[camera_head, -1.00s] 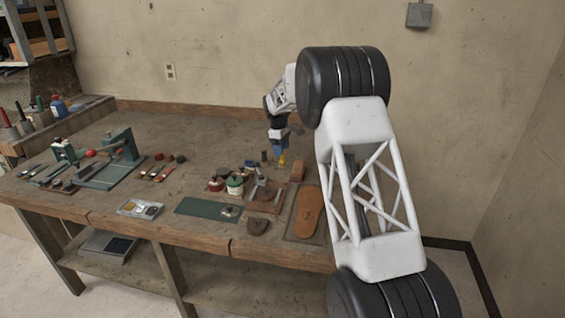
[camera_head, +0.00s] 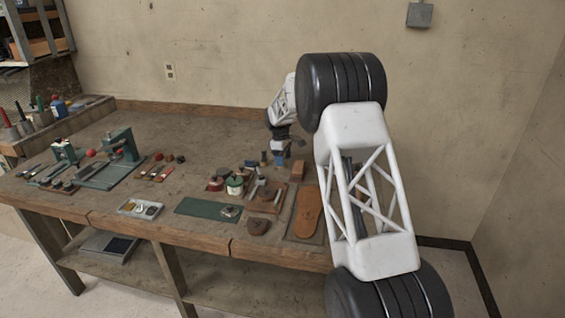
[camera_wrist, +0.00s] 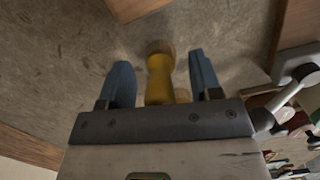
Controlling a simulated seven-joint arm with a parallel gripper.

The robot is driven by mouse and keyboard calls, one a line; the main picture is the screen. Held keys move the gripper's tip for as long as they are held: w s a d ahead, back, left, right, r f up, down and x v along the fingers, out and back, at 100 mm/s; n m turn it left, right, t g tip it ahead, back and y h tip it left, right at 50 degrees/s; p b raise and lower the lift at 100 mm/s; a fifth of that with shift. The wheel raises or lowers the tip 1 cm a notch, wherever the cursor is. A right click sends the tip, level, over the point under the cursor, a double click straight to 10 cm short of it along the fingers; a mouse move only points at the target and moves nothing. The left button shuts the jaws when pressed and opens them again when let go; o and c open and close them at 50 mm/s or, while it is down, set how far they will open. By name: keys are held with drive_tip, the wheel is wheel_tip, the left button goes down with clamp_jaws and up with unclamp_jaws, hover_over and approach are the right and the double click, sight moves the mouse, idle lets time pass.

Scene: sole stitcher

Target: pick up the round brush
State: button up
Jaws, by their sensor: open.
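A yellow-handled piece with a tan, rounded end, which looks like the round brush (camera_wrist: 160,75), stands between my fingers in the wrist view. My gripper (camera_wrist: 160,68) is open, with one blue finger on each side of it and visible gaps on both sides. Part of the yellow piece is hidden behind the gripper body. In the head view my gripper (camera_head: 280,160) is low over the back right of the workbench, and the yellow piece is hidden there or too small to make out.
A wooden block (camera_head: 297,170) stands close by. A board with tools (camera_head: 265,208), jars (camera_head: 235,184) and a tray with a brown sole (camera_head: 307,210) lie nearer the front. A green mat (camera_head: 208,208) and a green stitching machine (camera_head: 120,150) are further left. The back of the bench is clear.

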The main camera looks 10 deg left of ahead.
drive_tip(key=shift+c, duration=0.4)
drive_tip(key=c, duration=0.9)
drive_tip(key=shift+r, duration=0.1)
drive_tip(key=shift+r, duration=1.45)
drive_tip(key=shift+s+r, duration=0.1)
drive_tip(key=shift+r, duration=0.15)
drive_tip(key=shift+s+d+r, duration=0.25)
drive_tip(key=shift+s+d, duration=0.75)
drive_tip(key=shift+s, duration=1.45)
drive_tip(key=shift+s+d+r, duration=0.2)
drive_tip(key=shift+s+d, duration=0.8)
drive_tip(key=shift+s, duration=1.4)
drive_tip(key=shift+s+d+r, duration=0.25)
drive_tip(key=shift+s+d, duration=0.75)
drive_tip(key=shift+s, duration=1.45)
